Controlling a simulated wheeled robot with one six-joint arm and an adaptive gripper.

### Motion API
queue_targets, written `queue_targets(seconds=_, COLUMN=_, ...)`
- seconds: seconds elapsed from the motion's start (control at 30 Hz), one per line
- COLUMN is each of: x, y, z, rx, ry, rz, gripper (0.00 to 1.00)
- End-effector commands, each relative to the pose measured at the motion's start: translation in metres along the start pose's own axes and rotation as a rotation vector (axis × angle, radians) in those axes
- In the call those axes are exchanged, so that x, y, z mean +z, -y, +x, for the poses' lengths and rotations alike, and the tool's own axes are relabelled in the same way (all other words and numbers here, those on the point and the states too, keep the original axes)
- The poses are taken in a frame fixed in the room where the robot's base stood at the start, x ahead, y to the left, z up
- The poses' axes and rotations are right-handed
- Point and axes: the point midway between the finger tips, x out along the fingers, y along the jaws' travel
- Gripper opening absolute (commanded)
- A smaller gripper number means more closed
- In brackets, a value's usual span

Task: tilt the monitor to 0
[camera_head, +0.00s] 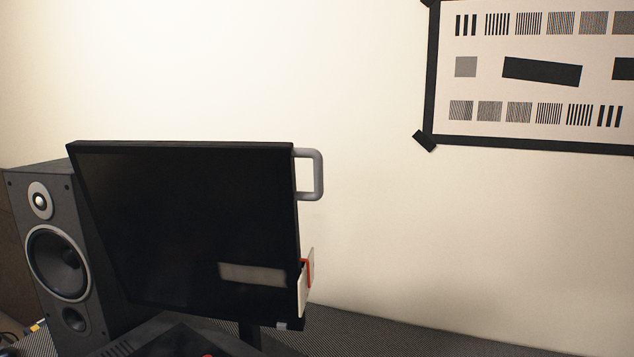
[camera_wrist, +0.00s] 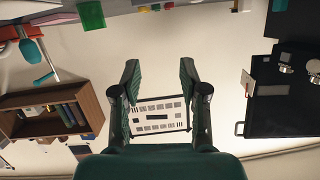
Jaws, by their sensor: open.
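The monitor (camera_head: 185,225) has a dark screen and stands at the lower left in the head view, its top edge visible. A grey D-shaped handle (camera_head: 318,175) sticks out from its upper right edge. Its tilt angle is hard to read. In the wrist view the monitor (camera_wrist: 282,112) is at the right edge with its handle (camera_wrist: 239,128) pointing left. My gripper (camera_wrist: 160,75) shows only in the wrist view. Its two green fingers are spread wide, with nothing between them, and they are well apart from the handle.
A speaker (camera_head: 58,262) stands close on the monitor's left. A white tag with a red clip (camera_head: 306,285) hangs on its lower right edge. A striped test chart (camera_head: 540,70) is on the wall. A wooden shelf (camera_wrist: 88,104) is left. Space right of the handle is clear.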

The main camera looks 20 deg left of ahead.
Motion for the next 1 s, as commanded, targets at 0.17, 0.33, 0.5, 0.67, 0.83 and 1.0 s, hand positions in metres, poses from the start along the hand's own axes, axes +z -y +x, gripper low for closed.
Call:
queue_targets(seconds=0.17, x=-0.009, y=0.009, z=0.059, rx=-0.040, ry=-0.018, rz=0.038, gripper=0.43)
queue_targets(seconds=0.33, x=-0.025, y=0.023, z=0.112, rx=-0.092, ry=-0.026, rz=0.068, gripper=0.43)
queue_targets(seconds=0.5, x=-0.049, y=0.041, z=0.162, rx=-0.155, ry=-0.036, rz=0.092, gripper=0.43)
queue_targets(seconds=0.67, x=-0.081, y=0.061, z=0.207, rx=-0.225, ry=-0.048, rz=0.106, gripper=0.43)
queue_targets(seconds=0.83, x=-0.122, y=0.087, z=0.248, rx=-0.308, ry=-0.062, rz=0.110, gripper=0.43)
queue_targets(seconds=1.0, x=-0.170, y=0.115, z=0.283, rx=-0.400, ry=-0.076, rz=0.101, gripper=0.43)
